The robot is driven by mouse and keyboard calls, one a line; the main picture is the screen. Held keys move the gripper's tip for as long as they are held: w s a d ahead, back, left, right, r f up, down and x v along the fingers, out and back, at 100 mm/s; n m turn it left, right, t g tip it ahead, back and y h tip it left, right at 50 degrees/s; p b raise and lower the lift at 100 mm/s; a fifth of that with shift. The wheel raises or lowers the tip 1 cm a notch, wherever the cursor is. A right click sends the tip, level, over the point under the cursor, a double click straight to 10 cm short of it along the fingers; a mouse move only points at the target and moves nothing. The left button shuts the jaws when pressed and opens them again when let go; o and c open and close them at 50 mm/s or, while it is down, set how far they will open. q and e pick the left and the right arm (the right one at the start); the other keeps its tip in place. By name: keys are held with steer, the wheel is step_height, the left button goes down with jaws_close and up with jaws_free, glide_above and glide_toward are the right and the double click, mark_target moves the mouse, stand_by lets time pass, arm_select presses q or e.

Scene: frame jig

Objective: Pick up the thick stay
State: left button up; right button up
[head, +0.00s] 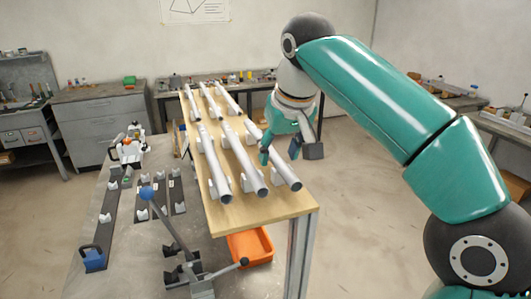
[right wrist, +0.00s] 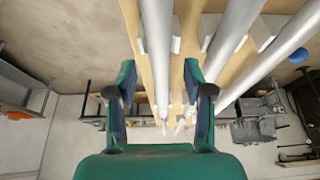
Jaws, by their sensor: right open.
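Several pale grey tubes lie in two rows on a wooden-topped table (head: 301,206). The near row has a left tube (head: 212,165), a middle tube (head: 243,160) and a right tube (head: 284,173). The far row's tubes (head: 209,101) look smaller. I cannot tell for sure which is the thick stay. My right gripper (head: 280,153) is open and empty over the near row's right tube. In the right wrist view, a tube (right wrist: 158,55) runs between the open fingers (right wrist: 160,98), with no visible contact. My left gripper is not in view.
A grey bench (head: 135,245) at left holds dark rails with white blocks and a blue-knobbed lever (head: 147,194). An orange bin (head: 250,247) sits below the wooden table. Workbenches line the walls. The floor right of the table is clear.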

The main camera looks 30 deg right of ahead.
steer(key=shift+w+f, duration=0.2)
steer(key=shift+f, duration=0.35)
jaws_close()
steer(key=shift+r, duration=0.2)
